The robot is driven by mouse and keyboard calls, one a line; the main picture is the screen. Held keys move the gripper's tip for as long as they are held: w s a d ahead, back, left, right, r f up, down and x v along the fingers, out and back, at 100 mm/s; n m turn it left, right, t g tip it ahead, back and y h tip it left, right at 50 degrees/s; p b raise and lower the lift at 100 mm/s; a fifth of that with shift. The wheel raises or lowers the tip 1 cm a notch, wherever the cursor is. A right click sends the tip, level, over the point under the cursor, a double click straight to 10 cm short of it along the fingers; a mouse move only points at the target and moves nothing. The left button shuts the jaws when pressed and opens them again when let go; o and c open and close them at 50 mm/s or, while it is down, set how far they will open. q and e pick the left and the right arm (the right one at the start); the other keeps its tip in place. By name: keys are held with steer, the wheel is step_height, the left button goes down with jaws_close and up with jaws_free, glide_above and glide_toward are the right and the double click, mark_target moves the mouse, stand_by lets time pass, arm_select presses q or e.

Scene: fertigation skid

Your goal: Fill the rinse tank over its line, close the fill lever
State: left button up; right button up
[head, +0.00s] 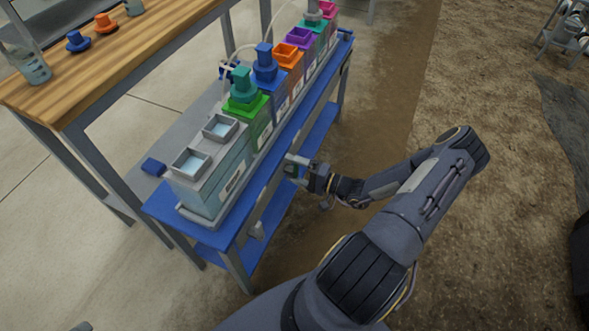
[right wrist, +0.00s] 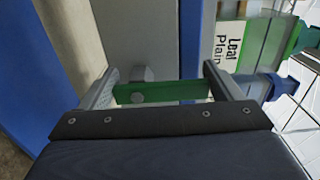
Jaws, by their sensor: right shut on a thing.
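A grey-green tank (head: 208,187) with two square open tops stands at the near end of the blue bench; pale blue shows inside both openings. I take it for the rinse tank, but its label and fill line are too small to read. My right gripper (head: 297,168) is at the bench's right side. In the right wrist view, its fingers (right wrist: 168,90) are shut on a green lever bar (right wrist: 165,92) with a round grey bolt. I cannot tell for sure whether this is the fill lever.
A row of tanks with coloured caps, including a green one (head: 243,92), runs back along the blue bench (head: 233,232). A wooden table (head: 120,55) stands at left.

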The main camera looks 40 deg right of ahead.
stand_by(0.4)
steer(key=o, duration=1.2)
steer(key=shift+o, duration=0.2)
steer(key=shift+s, duration=0.1)
steer(key=p+v, duration=0.1)
steer(key=v, duration=0.6)
steer(key=shift+s+d, duration=0.25)
steer(key=shift+s, duration=0.1)
